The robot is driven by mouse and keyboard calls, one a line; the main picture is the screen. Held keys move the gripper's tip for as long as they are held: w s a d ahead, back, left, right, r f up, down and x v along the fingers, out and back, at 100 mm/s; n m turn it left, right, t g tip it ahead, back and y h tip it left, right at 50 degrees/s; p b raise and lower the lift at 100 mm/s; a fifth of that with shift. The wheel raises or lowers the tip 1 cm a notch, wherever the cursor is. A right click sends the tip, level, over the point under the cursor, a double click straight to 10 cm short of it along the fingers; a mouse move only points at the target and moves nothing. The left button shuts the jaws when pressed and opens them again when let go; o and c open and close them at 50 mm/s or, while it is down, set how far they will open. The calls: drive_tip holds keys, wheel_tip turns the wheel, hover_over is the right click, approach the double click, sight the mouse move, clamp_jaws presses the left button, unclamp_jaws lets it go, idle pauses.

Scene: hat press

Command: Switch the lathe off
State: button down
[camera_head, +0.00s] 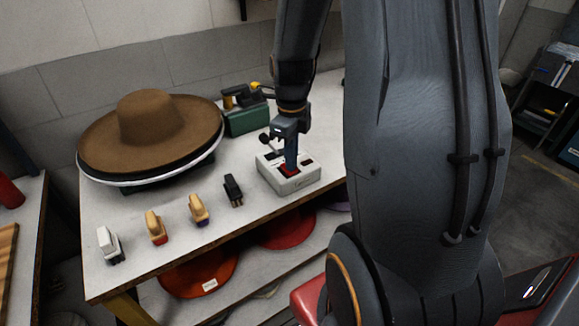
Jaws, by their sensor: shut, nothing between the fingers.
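A pale grey switch box (291,183) sits on the white table, right of the middle. A red button (289,170) shows on its top, partly covered by my gripper. My gripper (290,168) points down at the box with its fingers shut and empty. Its tips are at the red button; whether they press it I cannot tell. A brown wide-brimmed hat (150,117) rests on a round stand at the back left, probably the lathe. A green machine (246,119) stands behind the box.
A black brush-like tool (233,190), two tan-handled brushes (198,209) and a white-grey one (108,245) stand in a row along the front of the table. Red and orange hats (200,272) lie on the shelf below. My arm hides the table's right end.

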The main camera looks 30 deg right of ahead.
wheel_tip(320, 180, up, 7)
drive_tip(key=p, duration=0.5)
drive_tip(key=shift+p, duration=0.35)
idle(0.3)
drive_tip(key=s+a+f+n+b, duration=0.1)
drive_tip(key=a+n, duration=0.3)
drive_tip(key=n, duration=0.6)
drive_tip(key=s+a+f+n+t+b, duration=0.1)
drive_tip(key=s+a+n+b, duration=0.2)
drive_tip(key=n, duration=0.6)
drive_tip(key=s+a+f+n+b, duration=0.1)
drive_tip(key=s+a+n+b, duration=0.2)
drive_tip(key=a+n, duration=0.3)
drive_tip(key=n, duration=0.4)
drive_tip(key=shift+s+f+n, duration=0.25)
drive_tip(key=shift+f+n, duration=0.05)
drive_tip(key=shift+f, duration=0.1)
